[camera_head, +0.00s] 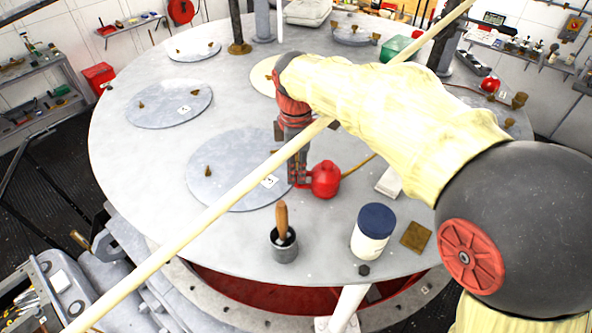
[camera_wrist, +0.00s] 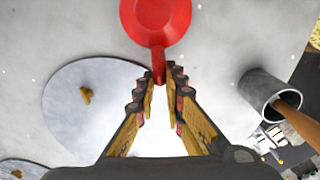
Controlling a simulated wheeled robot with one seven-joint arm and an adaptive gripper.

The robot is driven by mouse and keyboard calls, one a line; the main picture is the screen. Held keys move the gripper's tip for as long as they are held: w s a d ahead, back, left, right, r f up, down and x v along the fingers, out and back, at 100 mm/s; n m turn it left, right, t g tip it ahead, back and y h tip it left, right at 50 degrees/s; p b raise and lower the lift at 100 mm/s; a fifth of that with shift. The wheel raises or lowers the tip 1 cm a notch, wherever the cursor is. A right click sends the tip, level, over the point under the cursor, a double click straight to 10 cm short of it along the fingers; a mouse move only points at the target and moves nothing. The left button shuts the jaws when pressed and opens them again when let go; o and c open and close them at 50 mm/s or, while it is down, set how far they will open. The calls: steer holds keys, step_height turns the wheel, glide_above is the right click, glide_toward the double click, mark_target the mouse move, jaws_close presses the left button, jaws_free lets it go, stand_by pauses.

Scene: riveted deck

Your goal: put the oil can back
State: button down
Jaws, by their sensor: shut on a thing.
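The red round oil can (camera_head: 326,180) is near the front middle of the riveted deck, beside a round plate. A thin yellowish line, perhaps its spout, runs up and right from it. My gripper (camera_head: 299,180) points down at the can's left side and is shut on its narrow red handle part. In the wrist view the can (camera_wrist: 157,20) is just beyond the fingertips (camera_wrist: 160,80), with its red stem between them. I cannot tell whether the can touches the deck.
A grey cup with a wooden-handled tool (camera_head: 284,248), a white jar with a blue lid (camera_head: 373,232) and a brown square plate (camera_head: 416,237) are near the deck's (camera_head: 130,155) front edge. A long pale pole (camera_head: 200,217) crosses the view. The left deck is mostly clear.

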steer(key=shift+f, duration=0.15)
steer(key=c, duration=2.3)
jaws_free()
steer(key=shift+f, duration=0.1)
steer(key=shift+c, duration=0.2)
steer(key=o, duration=0.4)
steer(key=shift+o, duration=0.3)
step_height(320, 180, up, 12)
steer(key=b, duration=0.1)
steer(key=shift+s, duration=0.2)
